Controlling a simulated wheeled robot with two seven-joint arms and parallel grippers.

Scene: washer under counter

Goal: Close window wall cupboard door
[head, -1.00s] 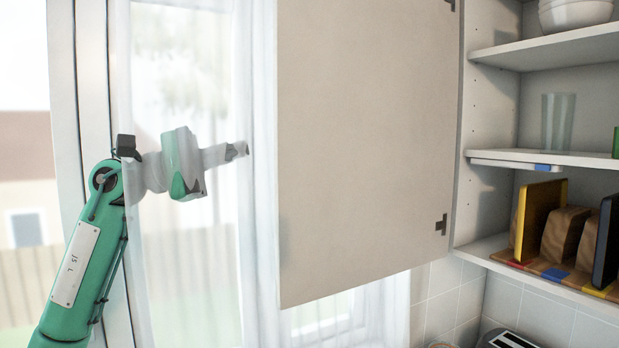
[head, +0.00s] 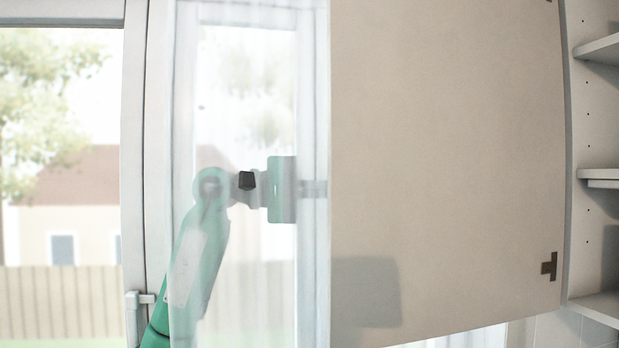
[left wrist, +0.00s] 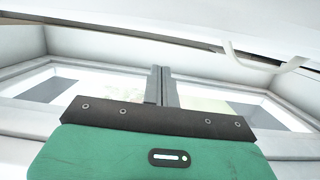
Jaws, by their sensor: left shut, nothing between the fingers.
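The cupboard door (head: 445,165) is a large plain beige panel standing open in the head view, hinged on its right side at the cupboard (head: 590,130). Dark hinges show along its right edge. My left gripper (head: 316,188) is at the door's free left edge, seen through the sheer curtain. Its fingers are shut and empty. The fingertips end close to the edge or just behind it; I cannot tell whether they touch. The left wrist view shows the green gripper body (left wrist: 150,155) in front of window frames, without a clear sight of the door. My right gripper is not in view.
A sheer white curtain (head: 250,290) hangs over my left forearm and hand. The window (head: 60,120) with its frame and handle (head: 140,298) is on the left. Open shelves (head: 600,175) show at the right edge.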

